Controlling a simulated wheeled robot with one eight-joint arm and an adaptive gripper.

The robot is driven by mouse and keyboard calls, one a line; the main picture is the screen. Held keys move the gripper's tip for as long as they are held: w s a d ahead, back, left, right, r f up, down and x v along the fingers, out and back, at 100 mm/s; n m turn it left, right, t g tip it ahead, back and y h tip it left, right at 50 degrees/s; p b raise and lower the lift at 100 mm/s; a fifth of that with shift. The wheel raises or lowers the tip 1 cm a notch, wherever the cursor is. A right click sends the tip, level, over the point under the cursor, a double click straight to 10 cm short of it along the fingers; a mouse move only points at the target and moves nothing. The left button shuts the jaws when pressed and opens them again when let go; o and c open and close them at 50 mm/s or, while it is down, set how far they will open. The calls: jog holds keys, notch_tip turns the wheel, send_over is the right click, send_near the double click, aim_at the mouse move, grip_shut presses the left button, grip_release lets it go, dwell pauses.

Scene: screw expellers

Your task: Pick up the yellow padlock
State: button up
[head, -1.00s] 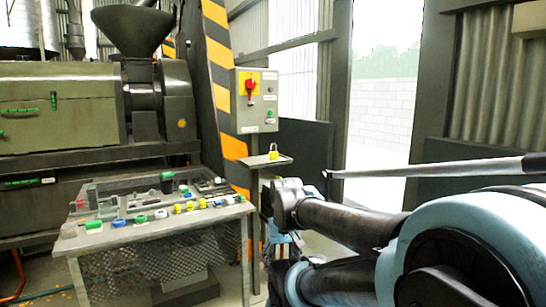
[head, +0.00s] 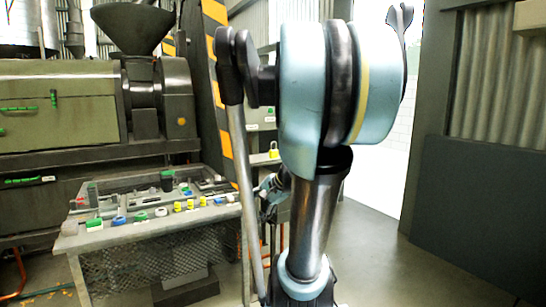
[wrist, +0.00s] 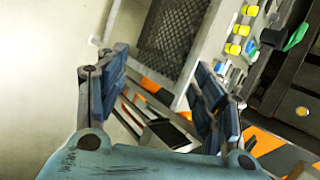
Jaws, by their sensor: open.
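The yellow padlock (head: 274,150) shows in the head view on a small shelf (head: 262,159) under the grey control box. My raised arm stands close beside it in the picture and covers the shelf's right part. My gripper (wrist: 163,88) is open in the wrist view, with blue pads on both fingers and nothing held between them. I cannot make out the padlock in the wrist view. In the head view my gripper is mostly hidden behind my arm.
A grey table (head: 150,232) with several small coloured items stands at the left, before a green press (head: 60,110). Its yellow items (wrist: 235,48) show at the wrist view's upper right. A striped post (head: 222,90) stands behind. Open floor (head: 385,270) lies at the right.

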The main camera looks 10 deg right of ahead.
jog(key=w+d+r+m+t+y, duration=0.25)
jog(key=w+r+m, duration=0.2)
jog(key=w, duration=0.35)
jog(key=m+t, duration=0.8)
jog(key=m, duration=0.7)
send_near(275, 151)
jog(key=shift+h, duration=0.45)
jog(key=x, duration=0.3)
jog(key=a+x, duration=0.1)
jog(key=x, duration=0.2)
jog(key=shift+s+r, duration=0.1)
jog(key=shift+s, duration=0.1)
jog(key=shift+d+x, duration=0.15)
jog(key=shift+x, duration=1.2)
jog(key=shift+d+x, duration=0.2)
jog(key=shift+x, duration=1.15)
jog(key=shift+w+r, duration=0.15)
jog(key=shift+c, duration=0.3)
jog(key=c, duration=1.2)
